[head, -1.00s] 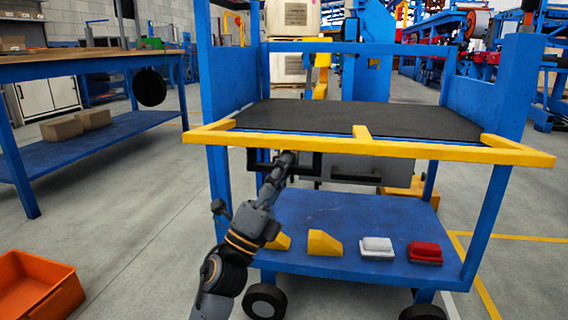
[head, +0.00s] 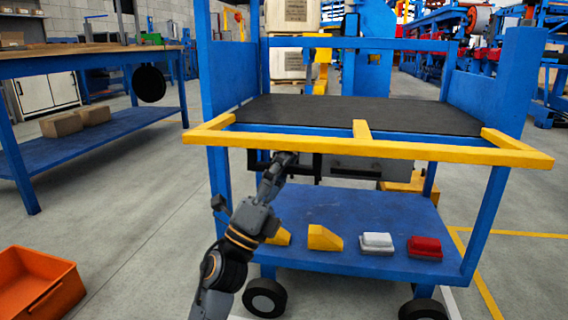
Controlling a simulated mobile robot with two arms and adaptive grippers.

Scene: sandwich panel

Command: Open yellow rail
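The yellow rail (head: 420,149) runs across the front of the blue cart (head: 222,80), level, with short side arms reaching back to the posts. A black mat (head: 350,113) lies on the cart's top deck behind it. My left gripper (head: 286,157) is just below the rail's left half, in front of the grey drawer unit under the deck. Its fingers are small and dark against the dark handle there, so I cannot tell whether they are open or shut, or whether they touch the rail. My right gripper is not in view.
The cart's lower shelf (head: 340,215) holds yellow wedges (head: 323,239), a white brush-like block (head: 377,243) and a red one (head: 425,247). An orange bin (head: 38,284) is on the floor at left. A workbench (head: 90,62) stands at the back left. Floor between is clear.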

